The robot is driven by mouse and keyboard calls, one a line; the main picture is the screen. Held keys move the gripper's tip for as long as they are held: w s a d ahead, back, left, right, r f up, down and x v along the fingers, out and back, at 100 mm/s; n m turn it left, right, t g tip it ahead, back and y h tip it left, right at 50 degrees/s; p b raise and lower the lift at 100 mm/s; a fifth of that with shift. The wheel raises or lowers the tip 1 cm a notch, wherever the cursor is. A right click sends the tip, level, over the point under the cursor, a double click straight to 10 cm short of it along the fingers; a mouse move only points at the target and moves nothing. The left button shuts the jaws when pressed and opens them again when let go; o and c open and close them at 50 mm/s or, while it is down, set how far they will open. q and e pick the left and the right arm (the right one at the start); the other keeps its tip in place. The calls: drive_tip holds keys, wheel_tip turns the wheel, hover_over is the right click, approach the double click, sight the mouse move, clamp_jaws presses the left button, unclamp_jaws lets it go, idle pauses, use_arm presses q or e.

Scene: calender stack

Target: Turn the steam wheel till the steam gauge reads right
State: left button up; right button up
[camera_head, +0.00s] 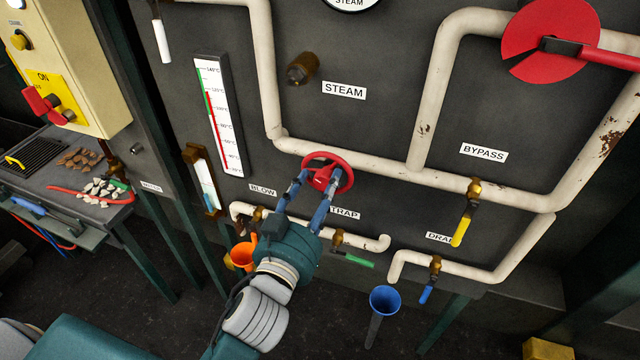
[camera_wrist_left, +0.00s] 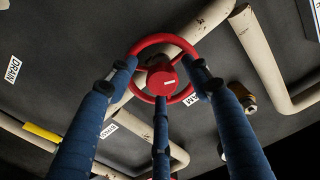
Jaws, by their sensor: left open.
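The red steam wheel (camera_head: 327,173) sits on the white pipe in the middle of the dark panel. It also shows in the left wrist view (camera_wrist_left: 162,78), with its red hub and spokes facing me. My left gripper (camera_head: 316,176) is open, its blue fingers spread at the wheel. In the left wrist view, two fingertips are at the rim's sides and one is below the hub. I cannot tell whether they touch the rim. The steam gauge (camera_head: 351,4) is cut off at the top edge of the head view, its needle and scale out of view. My right gripper is not in view.
A thermometer strip (camera_head: 218,115) is left of the wheel. At right are a yellow-handled valve (camera_head: 462,226) and a red disc (camera_head: 549,40).

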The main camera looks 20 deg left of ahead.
use_arm(q)
drive_tip(key=c, duration=1.1)
drive_tip(key=shift+m+p, duration=0.65)
drive_tip(key=shift+m, duration=0.35)
drive_tip(key=shift+f+m, duration=0.1)
drive_tip(key=shift+m, duration=0.6)
drive_tip(key=o, duration=0.9)
drive_tip(key=shift+o, duration=1)
drive_tip(key=shift+a, duration=0.15)
